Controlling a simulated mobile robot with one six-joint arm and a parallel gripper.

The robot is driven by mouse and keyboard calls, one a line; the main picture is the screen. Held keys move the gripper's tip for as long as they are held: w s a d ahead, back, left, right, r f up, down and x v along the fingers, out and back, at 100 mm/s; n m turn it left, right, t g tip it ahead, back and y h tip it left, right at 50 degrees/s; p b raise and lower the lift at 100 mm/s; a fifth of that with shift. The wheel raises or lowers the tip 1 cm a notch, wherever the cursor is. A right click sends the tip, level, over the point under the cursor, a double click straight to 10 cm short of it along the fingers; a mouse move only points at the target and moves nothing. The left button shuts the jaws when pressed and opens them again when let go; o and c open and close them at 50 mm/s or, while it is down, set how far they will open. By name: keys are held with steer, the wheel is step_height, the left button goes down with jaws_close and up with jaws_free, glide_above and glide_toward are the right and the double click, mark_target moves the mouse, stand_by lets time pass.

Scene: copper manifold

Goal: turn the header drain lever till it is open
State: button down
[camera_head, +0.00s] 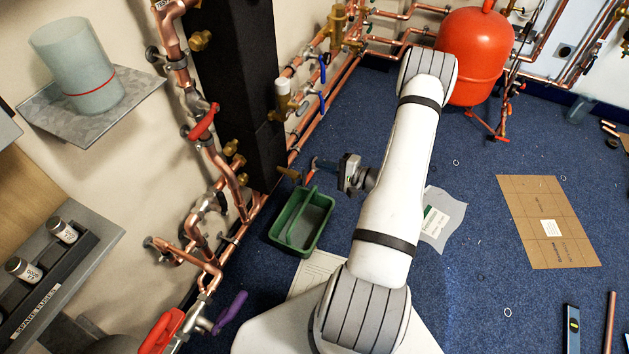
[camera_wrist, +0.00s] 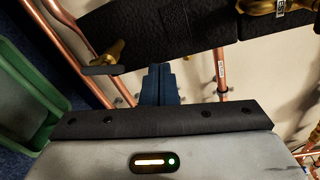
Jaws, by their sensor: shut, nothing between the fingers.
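My gripper (camera_head: 318,163) reaches left from my arm, above the green tote and in front of the black column. In the wrist view its two dark blue fingers (camera_wrist: 158,84) are together and empty. Just left of the fingertips in that view is a brass fitting (camera_wrist: 108,54) with a flat grey end, lying across the black lagging. The fingers look apart from it. No label for the header drain shows, so I cannot tell which handle is its lever. A red lever (camera_head: 203,122) and a purple lever (camera_head: 230,312) show on the left pipework.
A green tote (camera_head: 303,222) stands on the blue carpet below my gripper. A black column (camera_head: 240,85) and copper pipes (camera_wrist: 221,68) stand close to the fingers. A red tank (camera_head: 475,55) is at the back. A cardboard sheet (camera_head: 548,220) lies right; carpet around it is mostly clear.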

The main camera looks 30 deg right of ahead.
mark_target(304, 178)
steer(key=s+d+f+m+t+h+b, duration=0.25)
steer(key=d+f+h, duration=0.2)
steer(key=f, duration=0.45)
steer(key=w+a+b, duration=0.2)
steer(key=w+a, duration=0.4)
steer(key=w, duration=0.1)
steer(key=shift+w+y+b, duration=0.25)
steer(key=shift+y+b, duration=0.05)
steer(key=shift+y, duration=0.05)
steer(key=shift+r+g, duration=0.1)
steer(key=shift+g, duration=0.15)
